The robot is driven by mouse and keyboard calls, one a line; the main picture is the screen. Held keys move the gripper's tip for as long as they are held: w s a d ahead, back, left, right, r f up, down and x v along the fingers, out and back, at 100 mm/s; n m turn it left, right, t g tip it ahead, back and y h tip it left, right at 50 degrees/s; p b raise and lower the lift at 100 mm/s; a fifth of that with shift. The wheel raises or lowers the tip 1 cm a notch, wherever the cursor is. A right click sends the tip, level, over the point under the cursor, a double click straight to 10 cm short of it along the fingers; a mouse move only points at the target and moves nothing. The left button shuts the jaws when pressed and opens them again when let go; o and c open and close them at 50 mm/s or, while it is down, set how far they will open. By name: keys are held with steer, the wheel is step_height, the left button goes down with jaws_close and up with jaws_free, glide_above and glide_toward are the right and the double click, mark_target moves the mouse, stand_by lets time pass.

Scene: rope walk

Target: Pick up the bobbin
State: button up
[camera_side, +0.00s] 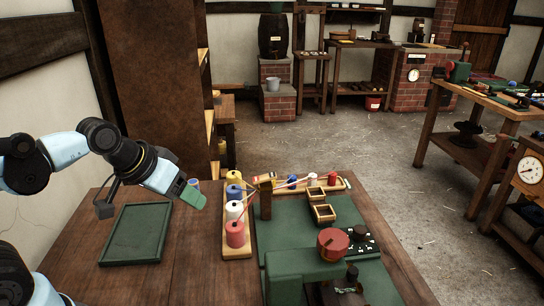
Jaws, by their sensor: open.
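A wooden rack (228,247) holds a column of upright bobbins. From back to front they are a yellow bobbin (234,177), a blue bobbin (234,192), a white bobbin (234,210) and a red bobbin (235,236). A small blue and pale object (194,184) shows partly behind the end of my arm; I cannot tell whether it is another bobbin. My gripper (193,197), with a green end, is open above the table, left of the rack and apart from its bobbins. Its fingers are hard to make out, and the space beyond them is hidden.
An empty green tray (136,232) lies on the table at left. Thread runs from the rack towards a wooden post (265,203). Right of it are small wooden boxes (322,213) and a green machine with a red knob (332,244). Bare tabletop (190,270) lies in front.

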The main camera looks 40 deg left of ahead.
steer(key=w+a+n+g+h, duration=0.15)
steer(key=w+a+n, duration=0.25)
steer(key=n, duration=0.4)
steer(key=n+t+h, duration=0.5)
steer(key=n+h, duration=0.3)
steer(key=n, duration=1)
glide_toward(193, 181)
steer(key=shift+g+y, duration=0.25)
steer(key=x, duration=1)
steer(key=shift+d+f, duration=0.15)
steer(key=shift+f, duration=0.05)
steer(key=c, duration=1)
steer(key=shift+r, duration=0.2)
